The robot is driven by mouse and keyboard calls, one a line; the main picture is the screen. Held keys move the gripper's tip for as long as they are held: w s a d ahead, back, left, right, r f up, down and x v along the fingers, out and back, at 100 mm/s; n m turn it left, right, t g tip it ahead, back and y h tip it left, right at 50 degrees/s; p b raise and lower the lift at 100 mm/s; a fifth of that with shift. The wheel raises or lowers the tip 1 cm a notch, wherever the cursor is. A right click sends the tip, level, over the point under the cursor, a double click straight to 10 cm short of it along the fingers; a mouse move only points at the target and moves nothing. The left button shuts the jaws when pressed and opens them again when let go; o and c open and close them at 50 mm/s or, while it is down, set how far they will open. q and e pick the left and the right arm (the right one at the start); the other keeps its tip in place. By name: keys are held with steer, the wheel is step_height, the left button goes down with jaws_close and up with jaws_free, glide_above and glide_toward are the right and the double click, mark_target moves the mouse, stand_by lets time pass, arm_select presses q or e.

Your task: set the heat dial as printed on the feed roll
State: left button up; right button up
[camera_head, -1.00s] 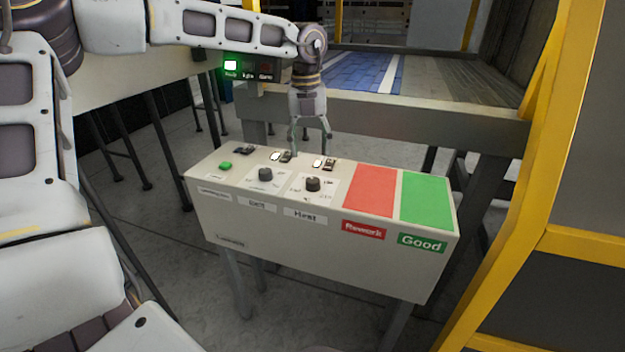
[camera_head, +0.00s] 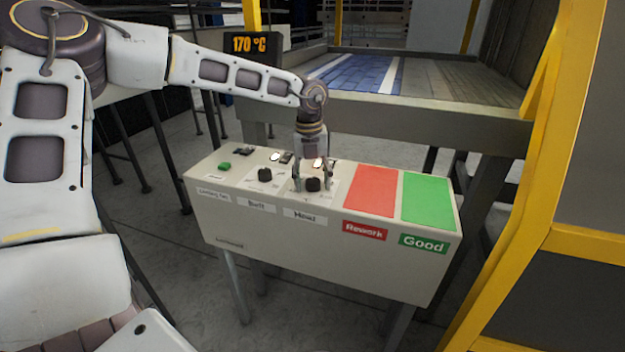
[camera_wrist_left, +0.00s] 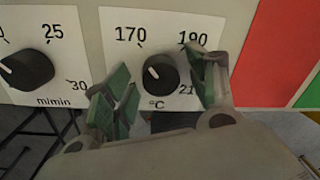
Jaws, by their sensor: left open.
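The heat dial (camera_head: 313,185) is a black knob above the "Heat" label on the control box; in the left wrist view the dial (camera_wrist_left: 160,72) has a scale in °C with 170, 190 and a partly hidden 21-something. Its white pointer mark leans toward 170. My left gripper (camera_head: 312,184) is open, with one green-padded finger on each side of the dial in the left wrist view (camera_wrist_left: 162,92). I cannot tell whether the fingers touch it. A display (camera_head: 250,45) reads 170 °C. The feed roll is not recognisable in these frames. My right gripper is not in view.
A second black dial (camera_head: 265,174), marked m/min in the wrist view, sits left of the heat dial. A green button (camera_head: 224,166) is farther left. Red Rework (camera_head: 372,191) and green Good (camera_head: 429,201) pads lie to the right. A yellow frame (camera_head: 530,190) stands at the right.

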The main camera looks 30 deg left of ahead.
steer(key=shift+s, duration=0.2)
arm_select(q)
steer(key=shift+c, duration=1.2)
steer(key=c, duration=0.8)
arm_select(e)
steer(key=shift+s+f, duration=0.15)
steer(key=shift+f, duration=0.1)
